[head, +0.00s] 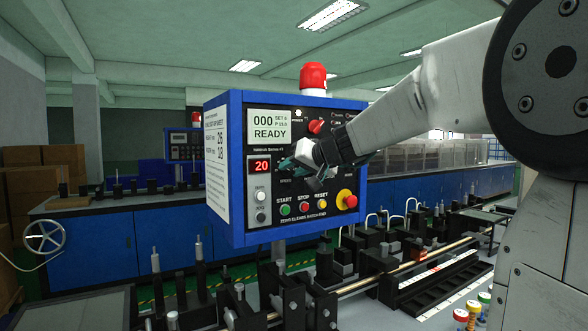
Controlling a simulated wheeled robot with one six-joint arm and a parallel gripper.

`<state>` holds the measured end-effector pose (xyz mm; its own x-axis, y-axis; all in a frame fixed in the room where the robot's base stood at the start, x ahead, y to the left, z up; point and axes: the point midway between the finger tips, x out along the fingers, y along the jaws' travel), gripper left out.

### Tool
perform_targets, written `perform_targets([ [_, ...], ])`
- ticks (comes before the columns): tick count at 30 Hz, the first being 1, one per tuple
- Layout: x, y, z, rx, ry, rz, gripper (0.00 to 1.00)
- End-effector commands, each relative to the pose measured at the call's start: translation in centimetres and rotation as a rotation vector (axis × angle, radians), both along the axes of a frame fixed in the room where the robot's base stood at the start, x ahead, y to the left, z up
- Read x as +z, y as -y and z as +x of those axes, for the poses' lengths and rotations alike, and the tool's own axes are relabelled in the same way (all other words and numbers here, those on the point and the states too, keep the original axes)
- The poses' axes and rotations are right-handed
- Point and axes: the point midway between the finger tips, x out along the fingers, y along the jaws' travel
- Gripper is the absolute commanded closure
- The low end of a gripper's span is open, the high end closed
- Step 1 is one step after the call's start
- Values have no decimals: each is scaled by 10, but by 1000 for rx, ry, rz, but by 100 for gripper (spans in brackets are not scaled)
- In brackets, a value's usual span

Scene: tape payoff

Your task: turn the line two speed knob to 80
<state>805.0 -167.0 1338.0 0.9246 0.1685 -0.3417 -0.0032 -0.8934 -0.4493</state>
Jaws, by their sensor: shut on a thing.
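A blue-framed control panel (325,228) faces me in the middle. Its red number display (260,166) reads 20, and the screen (269,127) above says READY. My gripper (289,163) is at the panel face, just right of the red display, above the SPEED label. It is shut on what seems to be the speed knob, which its fingers and wrist hide. The knob's pointer and scale cannot be seen. I cannot read a line number on the panel.
A red selector (316,126) is just above my gripper. Green START (285,210), red STOP (304,207) and yellow RESET (323,204) buttons lie below it, with a red emergency button (346,199) at right. A second panel (184,147) stands behind left.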

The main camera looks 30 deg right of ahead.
Motion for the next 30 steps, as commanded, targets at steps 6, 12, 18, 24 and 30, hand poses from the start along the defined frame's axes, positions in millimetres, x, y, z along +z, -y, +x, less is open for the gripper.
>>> perform_targets([
  [6, -2, 3, 0, -1, -1, 201, 91],
  [12, -4, 4, 0, -2, -1, 391, 91],
  [18, -5, 5, 0, -1, 2, 581, 91],
  [24, -7, 5, 0, -2, 0, 771, 91],
  [30, -9, 5, 0, -1, 1, 958, 91],
])
